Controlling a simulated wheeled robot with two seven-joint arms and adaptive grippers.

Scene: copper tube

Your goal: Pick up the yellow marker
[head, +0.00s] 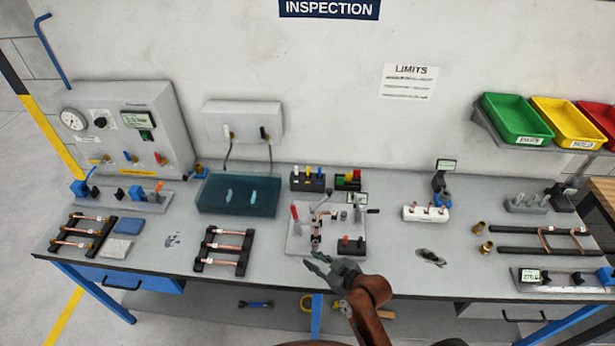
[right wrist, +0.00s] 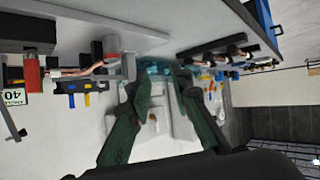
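A dark holder (head: 308,184) stands at the back middle of the bench with small upright coloured pieces, one of them yellow (head: 308,171); this looks like the yellow marker, but it is too small to be sure. A yellow piece (right wrist: 87,97) beside a blue one also shows in the right wrist view, upside down, left of my fingers. My right gripper (head: 328,268) is at the bench's front edge, in front of the fixture and well short of the holder. Its two fingers (right wrist: 160,82) are apart with nothing held between them. My left gripper is not in view.
A light fixture plate (head: 298,244) with a red-handled clamp lies between my right gripper and the holder. Another dark block (head: 348,187) with red, yellow and green pieces stands right of the holder. A teal tray (head: 215,206) is left. Copper-tube racks (head: 222,262) line the front.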

